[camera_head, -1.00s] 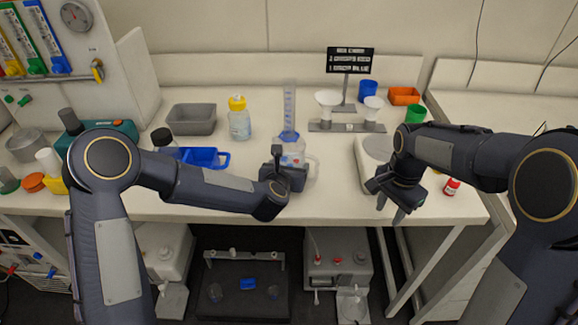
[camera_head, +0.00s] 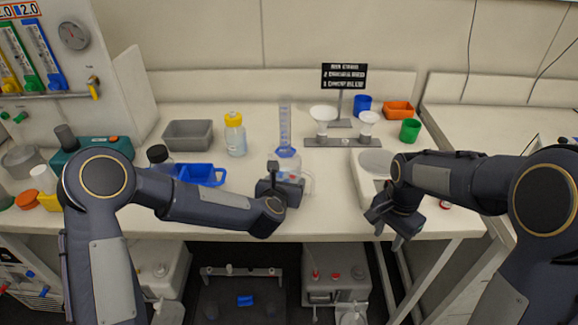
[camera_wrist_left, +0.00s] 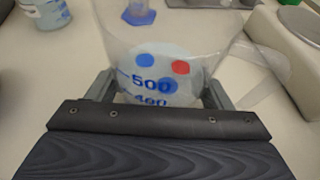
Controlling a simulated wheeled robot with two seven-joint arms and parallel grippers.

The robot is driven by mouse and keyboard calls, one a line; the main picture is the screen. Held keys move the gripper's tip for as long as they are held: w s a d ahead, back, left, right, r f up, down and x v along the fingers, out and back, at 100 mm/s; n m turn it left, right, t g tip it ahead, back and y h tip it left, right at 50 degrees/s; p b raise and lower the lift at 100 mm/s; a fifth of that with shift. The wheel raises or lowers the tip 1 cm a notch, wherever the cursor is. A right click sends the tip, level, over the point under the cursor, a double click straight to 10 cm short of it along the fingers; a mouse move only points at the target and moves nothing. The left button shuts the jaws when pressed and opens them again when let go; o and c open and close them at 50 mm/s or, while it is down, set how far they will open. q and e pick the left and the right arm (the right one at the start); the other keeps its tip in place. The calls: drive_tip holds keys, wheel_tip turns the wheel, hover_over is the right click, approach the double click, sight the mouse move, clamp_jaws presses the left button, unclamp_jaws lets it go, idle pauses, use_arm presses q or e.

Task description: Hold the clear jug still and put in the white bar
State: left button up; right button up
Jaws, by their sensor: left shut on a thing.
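The clear jug (camera_head: 292,179) stands on the bench near its front edge, with its handle on the right. In the left wrist view the jug (camera_wrist_left: 165,72) fills the space between the fingers and shows blue "500" and "400" marks with blue and red spots. My left gripper (camera_head: 281,184) is shut on the jug; its fingers also show on both sides of it in the left wrist view (camera_wrist_left: 158,92). My right gripper (camera_head: 388,238) hangs at the bench's front edge, right of the jug, fingers apart, with nothing visible between them. I cannot make out the white bar.
A clear measuring cylinder (camera_head: 285,130) with a blue base stands just behind the jug. A blue tray (camera_head: 203,175), a grey tub (camera_head: 188,135) and a yellow-capped bottle (camera_head: 235,137) are to the left. A pale device with a round plate (camera_head: 375,163) stands behind my right gripper.

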use_arm(q)
drive_tip(key=o, duration=1.5)
drive_tip(key=shift+c, duration=0.2)
drive_tip(key=shift+s, duration=0.1)
